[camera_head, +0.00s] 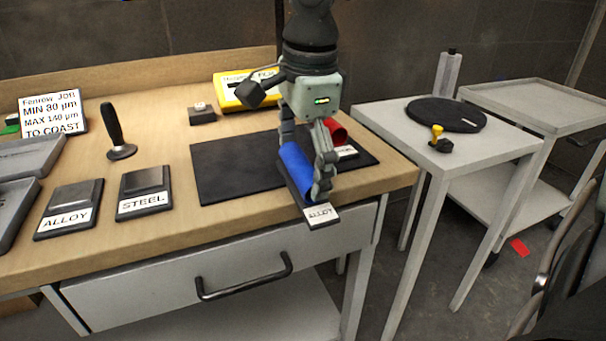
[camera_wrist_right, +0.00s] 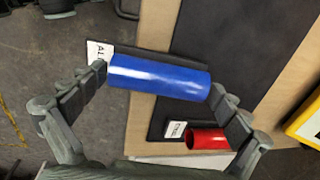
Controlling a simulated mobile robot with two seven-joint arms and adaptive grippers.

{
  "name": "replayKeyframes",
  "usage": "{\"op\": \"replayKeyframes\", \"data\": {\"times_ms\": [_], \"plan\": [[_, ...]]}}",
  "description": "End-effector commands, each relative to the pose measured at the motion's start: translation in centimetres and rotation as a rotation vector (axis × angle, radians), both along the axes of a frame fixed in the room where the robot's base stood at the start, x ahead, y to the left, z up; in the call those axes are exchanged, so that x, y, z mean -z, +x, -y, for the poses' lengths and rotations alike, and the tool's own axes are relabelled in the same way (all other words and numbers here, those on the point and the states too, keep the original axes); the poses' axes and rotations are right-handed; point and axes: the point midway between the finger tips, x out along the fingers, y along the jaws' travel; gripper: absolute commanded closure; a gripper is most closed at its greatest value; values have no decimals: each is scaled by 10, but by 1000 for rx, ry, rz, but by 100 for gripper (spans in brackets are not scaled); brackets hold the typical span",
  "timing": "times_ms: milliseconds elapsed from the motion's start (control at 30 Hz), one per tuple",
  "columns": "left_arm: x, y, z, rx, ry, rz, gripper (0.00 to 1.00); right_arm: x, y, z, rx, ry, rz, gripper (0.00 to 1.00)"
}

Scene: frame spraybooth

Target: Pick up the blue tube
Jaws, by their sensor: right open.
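The blue tube (camera_head: 297,172) lies on a dark holder labelled ALLOY (camera_head: 321,214) near the front right edge of the bench. My right gripper (camera_head: 318,170) is low over it with its fingers spread. In the right wrist view the blue tube (camera_wrist_right: 160,77) spans the space between the fingertips of my right gripper (camera_wrist_right: 160,85), one fingertip near each end. I cannot tell whether the fingertips touch it. A red tube (camera_head: 336,131) lies behind it on another labelled holder, and it also shows in the right wrist view (camera_wrist_right: 208,139). My left gripper is not in view.
A black mat (camera_head: 232,170) lies left of the tube. A yellow device (camera_head: 236,92) stands behind. Labelled ALLOY (camera_head: 67,207) and STEEL (camera_head: 144,193) blocks and a black-handled tool (camera_head: 115,135) are further left. A side table (camera_head: 392,124) stands right, across a gap.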

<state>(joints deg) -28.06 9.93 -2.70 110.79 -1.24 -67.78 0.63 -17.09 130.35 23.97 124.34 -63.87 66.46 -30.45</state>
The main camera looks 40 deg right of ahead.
Motion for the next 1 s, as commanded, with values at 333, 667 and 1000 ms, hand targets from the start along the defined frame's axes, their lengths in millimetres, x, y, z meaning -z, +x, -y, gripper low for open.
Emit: {"op": "replayKeyframes", "data": {"times_ms": [333, 667, 1000], "plan": [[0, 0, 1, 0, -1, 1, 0, 3, 1, 0, 0, 0, 1, 10], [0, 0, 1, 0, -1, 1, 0, 2, 1, 0, 0, 0, 2, 44], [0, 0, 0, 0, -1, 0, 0, -18, 2, 0, 0, -1, 7, 44]]}}
